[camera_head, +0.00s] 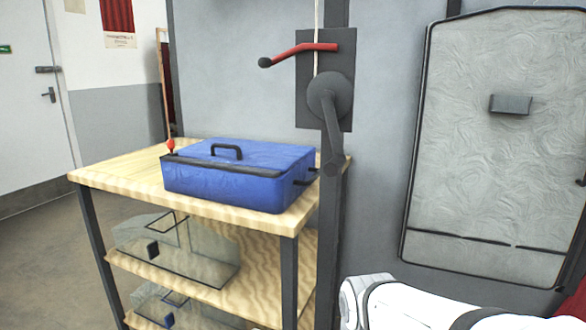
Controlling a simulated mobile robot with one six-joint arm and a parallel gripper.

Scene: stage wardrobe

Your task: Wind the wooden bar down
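A winch drum (327,95) sits on a dark plate (313,118) fixed to a dark upright post. A grey crank (332,135) hangs down from the drum, with its handle end at the bottom near the post. A red lever (305,49) with a black knob (265,62) points left above the drum. A pale rope (317,14) runs up from the plate and out of the picture. I cannot make out the wooden bar for certain. My gripper is not in view; only a white part of my arm shows at the bottom right, below the crank and apart from it.
A wooden shelf unit (118,179) stands left of the post. A blue lidded box (225,182) lies on its top, with clear bins (175,247) below. A grey framed panel (470,150) is at the right. Open floor (40,260) lies at the left, before a white door.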

